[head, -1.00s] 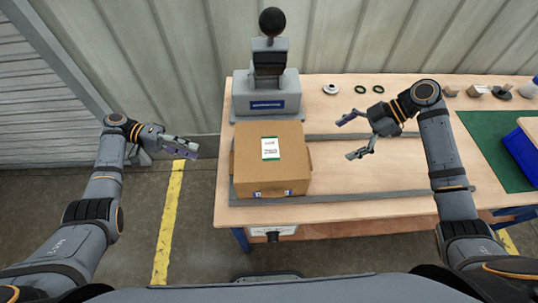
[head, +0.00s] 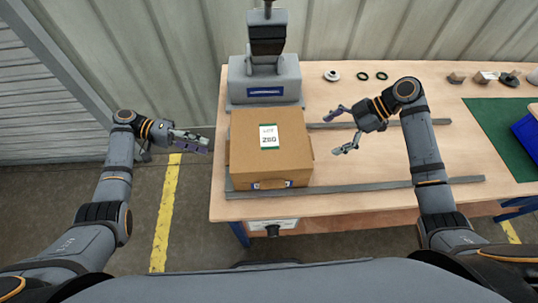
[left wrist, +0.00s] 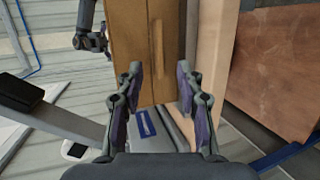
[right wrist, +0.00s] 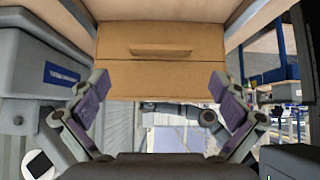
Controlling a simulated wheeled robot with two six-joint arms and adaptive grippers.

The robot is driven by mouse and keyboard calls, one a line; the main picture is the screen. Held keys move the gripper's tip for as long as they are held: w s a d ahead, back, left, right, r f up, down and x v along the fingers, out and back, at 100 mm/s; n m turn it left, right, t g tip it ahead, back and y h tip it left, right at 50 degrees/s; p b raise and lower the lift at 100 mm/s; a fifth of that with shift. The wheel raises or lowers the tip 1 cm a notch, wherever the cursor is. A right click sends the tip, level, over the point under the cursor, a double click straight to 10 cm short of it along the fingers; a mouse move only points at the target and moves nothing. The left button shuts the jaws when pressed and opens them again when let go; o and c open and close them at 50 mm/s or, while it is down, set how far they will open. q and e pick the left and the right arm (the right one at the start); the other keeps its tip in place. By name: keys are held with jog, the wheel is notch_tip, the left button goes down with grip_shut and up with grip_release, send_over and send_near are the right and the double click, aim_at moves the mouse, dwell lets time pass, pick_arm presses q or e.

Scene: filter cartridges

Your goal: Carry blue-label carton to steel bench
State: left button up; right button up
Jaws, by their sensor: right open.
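A brown cardboard carton (head: 271,147) stands on the wooden-topped bench near its left end. Its top label (head: 268,136) is white with green edges, and a small blue-and-white mark shows low on its front. My left gripper (head: 190,140) is open and empty, left of the carton and apart from it. My right gripper (head: 336,131) is open on the carton's right, also apart.
A grey machine (head: 264,78) stands close behind the carton. Grey rails lie along the bench top (head: 400,150). Several rings and small parts sit at the back. A green mat (head: 500,140) and blue bin (head: 527,133) are at the right. Floor is clear left of the bench.

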pick_arm(q)
jog(key=x, duration=0.5)
jog(key=shift+s+d, duration=0.15)
jog(key=shift+d, duration=0.15)
pick_arm(e)
jog(key=x, duration=0.5)
jog(key=shift+s+a+f, duration=0.15)
jog(key=shift+a+f, duration=0.05)
jog(key=shift+a, duration=0.05)
pick_arm(q)
jog(key=shift+d+f, duration=0.2)
jog(key=shift+d, duration=0.25)
pick_arm(e)
jog(key=shift+a+f, duration=0.35)
jog(key=shift+f, duration=0.05)
pick_arm(q)
jog(key=c, duration=0.7)
pick_arm(e)
jog(key=c, duration=0.7)
pick_arm(q)
grip_shut()
pick_arm(e)
jog(key=c, duration=0.5)
pick_arm(q)
jog(key=shift+r, duration=0.1)
pick_arm(e)
jog(key=shift+o, duration=0.2)
jog(key=shift+r, duration=0.1)
